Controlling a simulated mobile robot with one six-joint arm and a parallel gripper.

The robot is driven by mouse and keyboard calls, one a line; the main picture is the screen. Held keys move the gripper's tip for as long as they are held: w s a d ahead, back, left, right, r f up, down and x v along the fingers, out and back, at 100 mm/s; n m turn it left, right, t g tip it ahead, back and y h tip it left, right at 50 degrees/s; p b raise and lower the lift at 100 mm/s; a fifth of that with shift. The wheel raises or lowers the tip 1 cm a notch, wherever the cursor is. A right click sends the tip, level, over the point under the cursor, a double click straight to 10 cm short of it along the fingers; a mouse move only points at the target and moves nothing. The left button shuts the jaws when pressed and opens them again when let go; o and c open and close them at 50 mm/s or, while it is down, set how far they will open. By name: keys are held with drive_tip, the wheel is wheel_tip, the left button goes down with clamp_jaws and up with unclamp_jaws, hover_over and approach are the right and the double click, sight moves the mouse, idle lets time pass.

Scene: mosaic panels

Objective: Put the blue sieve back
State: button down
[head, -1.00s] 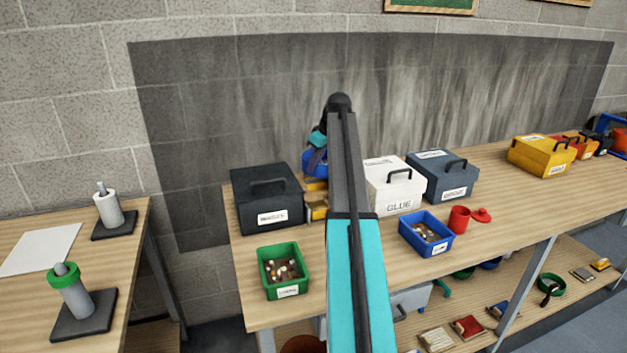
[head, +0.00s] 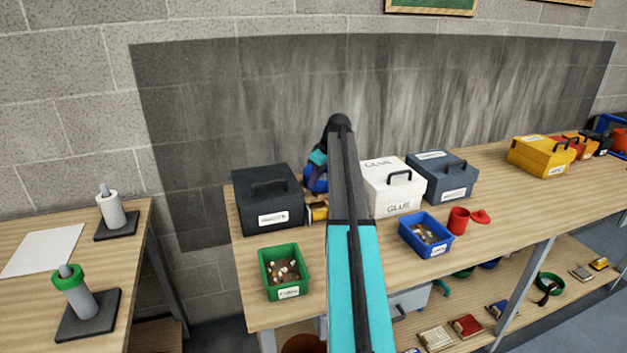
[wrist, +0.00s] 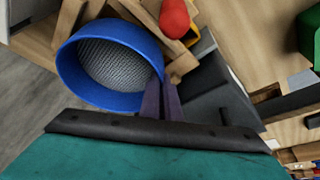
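The blue sieve (wrist: 75,72) shows in the wrist view, with its grey mesh inside a round blue rim. My gripper (wrist: 161,92) is shut on the sieve's right edge, its two fingers close together there. A wooden frame (wrist: 70,22) lies close around the sieve; whether they touch I cannot tell. In the head view only a bit of the sieve's blue side (head: 314,182) shows, between the dark box and the white glue box. My arm hides the rest there.
A dark box (head: 255,209) stands left of the sieve and a white glue box (head: 398,200) right of it. A green bin (head: 273,292) and a blue bin (head: 412,243) stand in front. A red handle-like thing (wrist: 174,18) is near the sieve.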

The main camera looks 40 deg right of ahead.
drive_tip(key=shift+f, duration=0.2)
drive_tip(key=c, duration=2)
unclamp_jaws()
drive_tip(key=shift+f, duration=0.1)
drive_tip(key=shift+f, duration=0.1)
drive_tip(key=shift+b+v, duration=2.15)
drive_tip(key=shift+v, duration=4.8)
drive_tip(key=shift+w, duration=0.15)
